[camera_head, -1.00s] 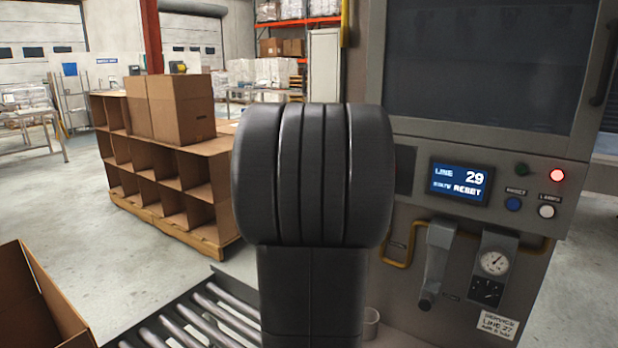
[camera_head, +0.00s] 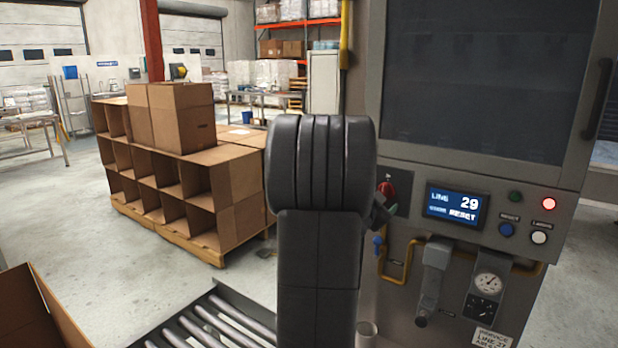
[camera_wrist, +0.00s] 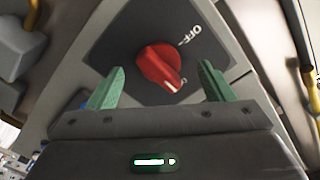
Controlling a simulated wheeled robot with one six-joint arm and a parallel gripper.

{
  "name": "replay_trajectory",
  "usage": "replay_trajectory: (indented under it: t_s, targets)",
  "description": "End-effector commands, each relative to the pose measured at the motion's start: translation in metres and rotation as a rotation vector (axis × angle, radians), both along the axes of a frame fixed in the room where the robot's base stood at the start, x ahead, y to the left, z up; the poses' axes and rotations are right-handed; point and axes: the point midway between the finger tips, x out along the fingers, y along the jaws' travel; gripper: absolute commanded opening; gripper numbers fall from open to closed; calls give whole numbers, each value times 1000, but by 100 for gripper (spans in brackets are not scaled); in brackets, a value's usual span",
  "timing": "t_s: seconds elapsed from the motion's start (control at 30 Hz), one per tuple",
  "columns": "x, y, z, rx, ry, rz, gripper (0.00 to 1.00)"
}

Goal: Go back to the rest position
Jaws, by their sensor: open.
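My gripper (camera_wrist: 160,84) is open in the wrist view, its two green fingers spread with nothing between them touching. A red rotary knob (camera_wrist: 160,66) on a dark plate (camera_wrist: 122,50) lies ahead of the fingers, showing in the gap between them. The word OFF stands at its upper right. The knob's white mark is at its lower end, away from OFF, near a second label too small to read. In the head view the red knob (camera_head: 386,189) shows just right of my arm, which hides part of its plate.
The grey machine (camera_head: 400,290) fills the right, with a lit screen (camera_head: 453,206), a red lamp (camera_head: 548,204), a yellow pipe (camera_head: 393,262) and a gauge (camera_head: 487,284). A roller conveyor (camera_head: 215,325) and an open carton (camera_head: 30,310) are low at left. Cardboard compartments (camera_head: 215,200) stand behind.

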Motion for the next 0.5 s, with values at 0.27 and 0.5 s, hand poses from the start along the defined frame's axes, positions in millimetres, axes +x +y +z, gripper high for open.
replay_trajectory:
  t_s: [0.27, 0.5]
  targets:
    - [0, 0, 4, -267, 184, 1, 75]
    - [0, 0, 3, -450, 307, 1, 75]
